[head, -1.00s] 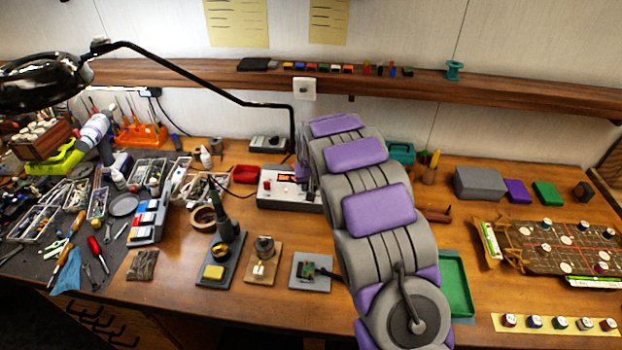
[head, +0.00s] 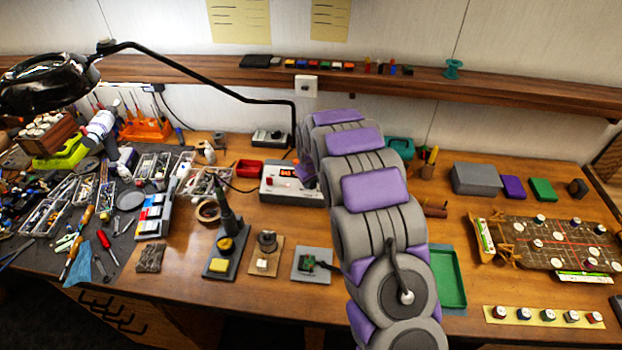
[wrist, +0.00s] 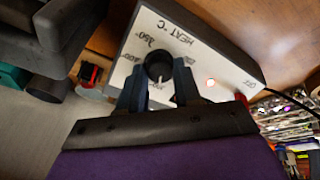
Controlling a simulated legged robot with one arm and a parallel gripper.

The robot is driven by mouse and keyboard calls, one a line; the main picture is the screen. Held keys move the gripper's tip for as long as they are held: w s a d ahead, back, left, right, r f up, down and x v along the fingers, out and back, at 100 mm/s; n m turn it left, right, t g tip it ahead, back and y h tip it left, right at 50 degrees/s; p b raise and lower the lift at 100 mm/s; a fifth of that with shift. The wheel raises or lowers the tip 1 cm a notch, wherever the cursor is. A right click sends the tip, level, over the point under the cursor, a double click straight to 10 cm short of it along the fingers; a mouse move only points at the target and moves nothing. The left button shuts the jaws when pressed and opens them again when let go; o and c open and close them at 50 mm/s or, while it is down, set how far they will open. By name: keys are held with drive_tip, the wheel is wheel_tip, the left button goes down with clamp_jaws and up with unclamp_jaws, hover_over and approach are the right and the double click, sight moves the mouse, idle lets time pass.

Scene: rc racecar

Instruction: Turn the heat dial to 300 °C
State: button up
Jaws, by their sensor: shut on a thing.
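The white heat station (head: 289,193) stands toward the back of the bench, with a small lit display (head: 287,172) whose digits are too small to read surely. In the wrist view its panel (wrist: 205,62) appears upside down, marked "HEAT °C", with a 350° label beside the black round dial (wrist: 158,64). The dial has a pale pointer mark near its lower edge; I cannot read its exact setting. My gripper (wrist: 159,83) is shut on the dial, one finger on each side. The fingers hide part of the scale. In the head view my arm hides my gripper and the dial.
A green tray (head: 449,282) lies right of my arm.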

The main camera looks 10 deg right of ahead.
drive_tip(key=shift+s+f, duration=0.1)
drive_tip(key=shift+f, duration=0.05)
drive_tip(key=o, duration=1)
drive_tip(key=shift+o, duration=0.2)
drive_tip(key=p+v, duration=0.2)
drive_tip(key=v, duration=1.5)
drive_tip(key=shift+r, duration=0.25)
